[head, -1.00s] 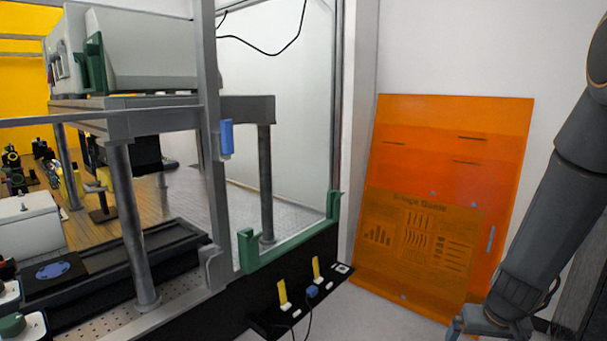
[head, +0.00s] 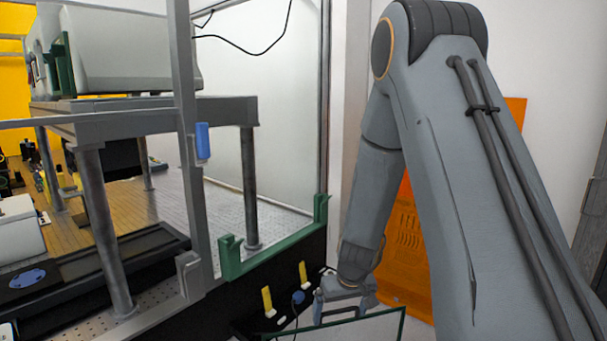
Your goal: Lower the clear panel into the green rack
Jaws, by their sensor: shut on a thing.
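The clear panel (head: 365,327) shows only its upper part at the bottom of the head view, with a thin dark green edge. My gripper (head: 345,312) is shut on its top edge. The rest of the panel is cut off by the bottom of the picture. The green rack (head: 229,261) is a low green rail with an upright bracket at each end, fixed along the side of the bench. My gripper and the panel are to the right of the rack and lower in the picture, apart from it.
A black shelf with yellow clips (head: 267,300) and a blue knob (head: 298,297) sits below the rack, close to the panel. A grey post with a blue handle (head: 202,141) stands left of the rack. An orange sheet (head: 408,260) leans behind my arm.

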